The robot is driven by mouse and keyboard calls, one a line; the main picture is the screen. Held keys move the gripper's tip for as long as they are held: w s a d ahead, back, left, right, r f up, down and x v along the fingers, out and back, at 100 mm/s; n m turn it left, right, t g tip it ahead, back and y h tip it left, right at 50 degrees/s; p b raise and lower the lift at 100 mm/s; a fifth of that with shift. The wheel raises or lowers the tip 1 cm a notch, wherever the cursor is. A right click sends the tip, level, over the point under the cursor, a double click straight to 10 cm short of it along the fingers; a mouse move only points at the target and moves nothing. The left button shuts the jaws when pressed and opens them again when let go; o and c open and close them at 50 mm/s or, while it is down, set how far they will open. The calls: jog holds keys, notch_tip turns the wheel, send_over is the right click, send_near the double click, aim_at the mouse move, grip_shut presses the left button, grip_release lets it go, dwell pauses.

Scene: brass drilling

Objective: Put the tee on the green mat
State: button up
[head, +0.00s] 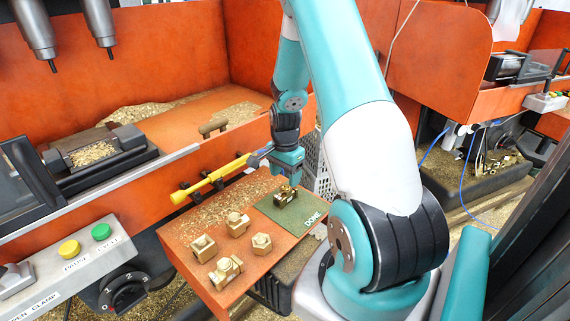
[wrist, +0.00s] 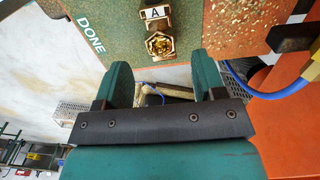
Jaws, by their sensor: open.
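A brass fitting with a label "A" and a hex end (wrist: 158,32) rests on the green mat (wrist: 100,22), which is marked DONE. In the head view this fitting (head: 287,196) looks like the tee, on the far part of the mat (head: 290,216). My gripper (wrist: 163,72) is open, with nothing between its fingers. The fitting lies just beyond the fingertips, apart from them in the wrist view. In the head view my gripper (head: 288,175) is at the mat's far edge, close behind the fitting; its fingertips are hard to make out.
Several other brass fittings stand on the orange table (head: 185,235): one at the front (head: 226,272), another (head: 204,248) behind it. A yellow tube (head: 210,179) lies on brackets behind the table. A control panel (head: 75,262) is at the left.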

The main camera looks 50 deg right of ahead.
aim_at(285, 188)
notch_tip(285, 188, up, 5)
jog(key=a+r+n+y, duration=0.1)
jog(key=a+r+n, duration=0.3)
jog(key=a, duration=0.3)
jog(key=a+r+n+t, duration=0.1)
jog(key=a+r+n, duration=0.25)
jog(key=a, duration=0.45)
jog(key=a+r+n+y, duration=0.1)
jog(key=a+r+n, duration=0.35)
jog(key=a, duration=0.25)
jog(key=s+a+r+n+y, duration=0.1)
jog(key=s+a+r+n, duration=0.1)
jog(key=s+a+n, duration=0.5)
jog(key=s+a+r+n+g+y, duration=0.1)
jog(key=s+a+r+n, duration=0.2)
jog(key=s+a+n, duration=0.4)
jog(key=shift+s+a+r, duration=0.25)
jog(key=shift+s+a, duration=0.35)
jog(key=shift+a, duration=0.65)
jog(key=shift+d, duration=0.1)
